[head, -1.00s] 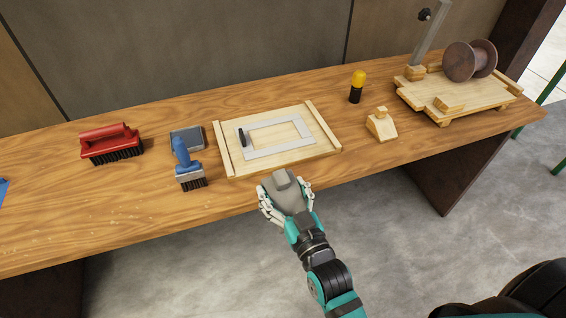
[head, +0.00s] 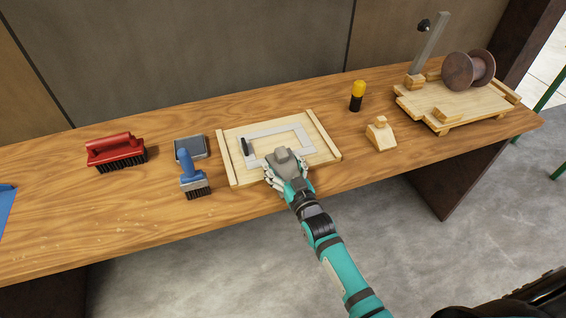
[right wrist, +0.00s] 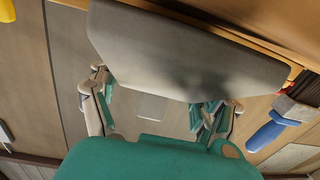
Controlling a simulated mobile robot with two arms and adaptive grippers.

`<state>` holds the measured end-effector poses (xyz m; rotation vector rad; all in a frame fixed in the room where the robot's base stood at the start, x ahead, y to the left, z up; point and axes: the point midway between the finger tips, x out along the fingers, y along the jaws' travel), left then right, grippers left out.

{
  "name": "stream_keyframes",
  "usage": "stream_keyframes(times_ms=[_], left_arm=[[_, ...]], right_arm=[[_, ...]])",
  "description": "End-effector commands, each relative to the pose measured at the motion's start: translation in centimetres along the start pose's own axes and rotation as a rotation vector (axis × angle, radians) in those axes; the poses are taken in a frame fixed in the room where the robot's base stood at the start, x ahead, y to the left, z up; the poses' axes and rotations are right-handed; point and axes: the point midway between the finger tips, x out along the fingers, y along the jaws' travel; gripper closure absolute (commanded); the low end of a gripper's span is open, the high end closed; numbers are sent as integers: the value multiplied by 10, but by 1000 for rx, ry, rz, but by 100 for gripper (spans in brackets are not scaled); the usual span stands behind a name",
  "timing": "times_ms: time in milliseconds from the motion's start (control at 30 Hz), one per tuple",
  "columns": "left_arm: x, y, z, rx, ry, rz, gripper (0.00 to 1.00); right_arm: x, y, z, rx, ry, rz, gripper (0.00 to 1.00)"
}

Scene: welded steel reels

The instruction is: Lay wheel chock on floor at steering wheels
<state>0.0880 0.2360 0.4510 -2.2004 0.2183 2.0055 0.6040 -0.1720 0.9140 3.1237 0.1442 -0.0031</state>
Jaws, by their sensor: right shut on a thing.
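My right gripper (head: 289,176) is shut on a grey, smooth, blocky thing (head: 286,158) with a small raised part on top. The grey thing also fills the upper middle of the right wrist view (right wrist: 190,50), between the fingers. I cannot tell whether it is the wheel chock. The gripper is over the front edge of a pale wooden board (head: 229,158) with side rails; contact is hidden. A wooden wedge-shaped block (head: 381,138) stands on the bench to the right. No steering wheels can be made out. My left gripper is not in view.
The wooden bench (head: 110,215) holds a red brush (head: 112,147), a blue brush (head: 192,178), a grey box (head: 191,147) and a yellow-black bottle (head: 357,95). A wooden platform (head: 440,98) carries a brown reel (head: 469,70). Bare concrete floor (head: 230,275) lies in front.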

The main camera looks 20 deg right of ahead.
Motion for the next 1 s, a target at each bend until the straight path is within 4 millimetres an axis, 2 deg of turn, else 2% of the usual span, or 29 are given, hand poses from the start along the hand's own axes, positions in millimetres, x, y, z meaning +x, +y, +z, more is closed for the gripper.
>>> stream_keyframes(times_ms=[367,400,567,833,967,1000], left_arm=[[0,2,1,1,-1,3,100],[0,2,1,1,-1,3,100],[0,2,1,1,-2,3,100],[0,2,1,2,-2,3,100],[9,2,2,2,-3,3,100],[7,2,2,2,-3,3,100]], right_arm=[[0,0,4,0,3,-1,70],[0,0,4,0,1,-1,21],[0,-1,4,0,1,-1,0],[0,-1,4,0,1,-1,0],[0,-1,10,0,1,-1,0],[-7,-1,8,0,0,-1,0]])
